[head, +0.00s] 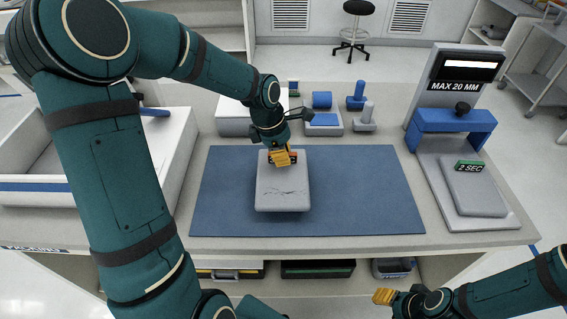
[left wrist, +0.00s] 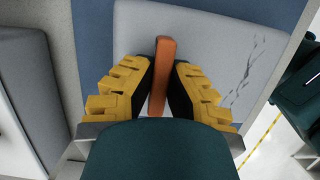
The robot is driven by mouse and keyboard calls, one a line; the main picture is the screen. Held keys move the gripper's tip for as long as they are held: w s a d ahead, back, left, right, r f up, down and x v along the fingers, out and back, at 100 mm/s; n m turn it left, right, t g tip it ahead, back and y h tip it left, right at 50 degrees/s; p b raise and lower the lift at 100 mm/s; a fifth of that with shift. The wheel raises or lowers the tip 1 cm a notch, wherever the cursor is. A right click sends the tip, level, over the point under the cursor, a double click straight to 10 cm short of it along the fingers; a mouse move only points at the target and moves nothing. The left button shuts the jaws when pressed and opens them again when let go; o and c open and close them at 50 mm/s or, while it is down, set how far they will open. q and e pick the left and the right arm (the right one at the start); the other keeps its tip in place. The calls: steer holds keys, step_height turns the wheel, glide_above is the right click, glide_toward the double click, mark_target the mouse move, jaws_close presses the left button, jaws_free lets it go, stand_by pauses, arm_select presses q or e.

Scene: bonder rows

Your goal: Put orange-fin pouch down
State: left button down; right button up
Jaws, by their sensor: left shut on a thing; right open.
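The orange-fin pouch (head: 283,191) is a grey, cushion-like pouch with dark crease marks near its front. In the head view it is over the blue mat (head: 370,185), left of the mat's middle; I cannot tell whether it touches the mat. My left gripper (head: 282,158) is at the pouch's far end, pointing down. In the left wrist view its yellow fingers (left wrist: 162,85) are shut on the upright orange fin (left wrist: 161,75), with the grey pouch (left wrist: 212,45) beneath. My right gripper (head: 384,296) is at the lower right, in front of the table, open and empty.
A press (head: 453,130) marked "MAX 20 MM" stands at the right, with another grey pouch (head: 474,190) and a "2 SEC" sign on its base. A white bin (head: 180,150) is at the left. Blue-handled tools (head: 322,118) stand behind the mat. The mat's right half is clear.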

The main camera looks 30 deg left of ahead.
arm_select(q)
step_height(320, 180, down, 3)
steer(key=shift+r+b, duration=0.1)
steer(key=shift+b, duration=0.2)
steer(key=c, duration=1.1)
jaws_free()
steer(key=shift+c, duration=0.2)
steer(key=p+v, duration=0.3)
steer(key=v, duration=0.9)
